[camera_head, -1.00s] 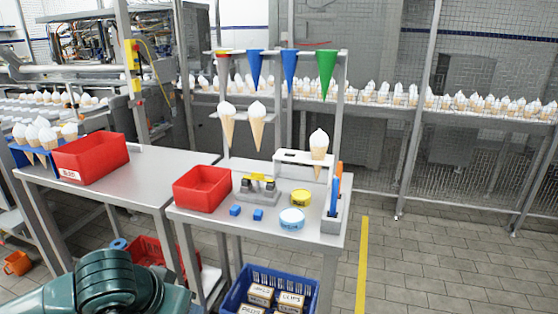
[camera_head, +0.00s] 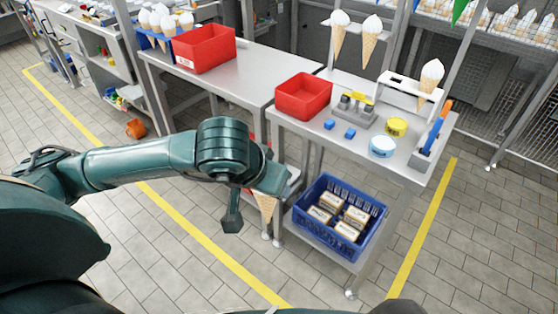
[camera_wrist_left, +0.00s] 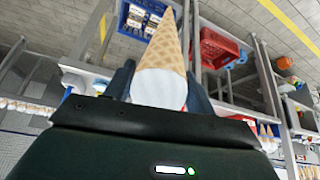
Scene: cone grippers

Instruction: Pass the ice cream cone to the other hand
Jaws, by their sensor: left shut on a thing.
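My left gripper (camera_head: 258,190) is at the end of the green arm in the middle of the head view, in front of the tables. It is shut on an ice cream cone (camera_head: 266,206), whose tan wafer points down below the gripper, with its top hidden. In the left wrist view the cone (camera_wrist_left: 162,50) stands between the two dark fingers of the gripper (camera_wrist_left: 160,85), with its pale part nearest the wrist. My right gripper is in neither view.
A white stand (camera_head: 398,86) on the right table holds one cone (camera_head: 430,75). Two cones hang on a rack behind. Red bins (camera_head: 304,96) (camera_head: 190,60) stand on the tables. A blue crate (camera_head: 318,230) with boxes sits on the lower shelf. The floor at front right is clear.

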